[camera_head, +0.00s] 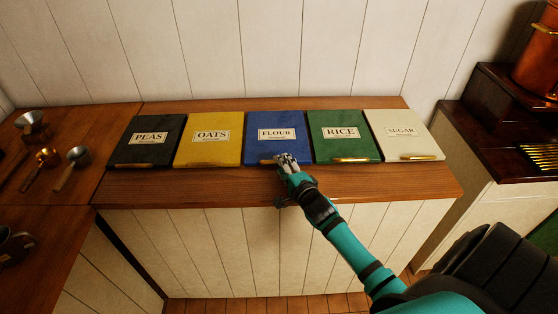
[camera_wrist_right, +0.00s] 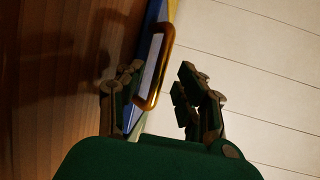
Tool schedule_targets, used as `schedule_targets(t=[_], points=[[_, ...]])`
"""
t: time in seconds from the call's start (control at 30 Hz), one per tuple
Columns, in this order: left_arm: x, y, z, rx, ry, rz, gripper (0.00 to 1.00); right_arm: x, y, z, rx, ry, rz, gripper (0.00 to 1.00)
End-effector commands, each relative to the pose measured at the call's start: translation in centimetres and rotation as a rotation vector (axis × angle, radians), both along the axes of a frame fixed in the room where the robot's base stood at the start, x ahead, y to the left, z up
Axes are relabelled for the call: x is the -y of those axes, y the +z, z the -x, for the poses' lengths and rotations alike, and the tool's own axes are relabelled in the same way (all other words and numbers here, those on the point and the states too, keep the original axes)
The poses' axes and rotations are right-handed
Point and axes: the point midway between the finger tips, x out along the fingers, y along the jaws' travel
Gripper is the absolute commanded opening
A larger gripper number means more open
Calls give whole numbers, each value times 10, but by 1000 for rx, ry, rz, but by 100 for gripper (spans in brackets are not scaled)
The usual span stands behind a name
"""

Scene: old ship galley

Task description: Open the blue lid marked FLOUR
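The blue lid marked FLOUR (camera_head: 277,121) lies closed in the middle of a row of coloured lids on the wooden counter. Its brass handle (camera_head: 267,161) is at its front edge, partly hidden by my right gripper (camera_head: 286,159). In the right wrist view the brass handle (camera_wrist_right: 154,66) shows ahead, between the lines of the two fingers and nearer the left one. The right gripper (camera_wrist_right: 163,82) is open there, with a gap between its fingers and nothing held. Whether a finger touches the handle I cannot tell. My left gripper is not in view.
Left of the blue lid are the yellow OATS lid (camera_head: 210,139) and black PEAS lid (camera_head: 147,146); right are the green RICE lid (camera_head: 341,132) and cream SUGAR lid (camera_head: 402,131). Metal scoops (camera_head: 78,155) lie far left. A bare wooden strip (camera_head: 200,184) runs in front.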

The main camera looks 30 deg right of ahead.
Motion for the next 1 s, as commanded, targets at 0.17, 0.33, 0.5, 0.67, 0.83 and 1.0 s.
schedule_targets(t=[0.17, 0.33, 0.5, 0.67, 0.83, 1.0], points=[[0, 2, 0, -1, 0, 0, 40, 3, -4, -21, 0, -1, 0, 36], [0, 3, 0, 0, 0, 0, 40, 4, -5, -27, 0, 0, 1, 36], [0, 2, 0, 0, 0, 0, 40, 4, -6, -28, 0, 0, 1, 36], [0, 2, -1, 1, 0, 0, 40, 4, -6, -28, 0, 0, 1, 24], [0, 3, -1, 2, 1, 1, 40, 4, -6, -28, 0, 0, 1, 2], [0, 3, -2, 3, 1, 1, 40, 4, -6, -27, -1, 0, 1, 0]])
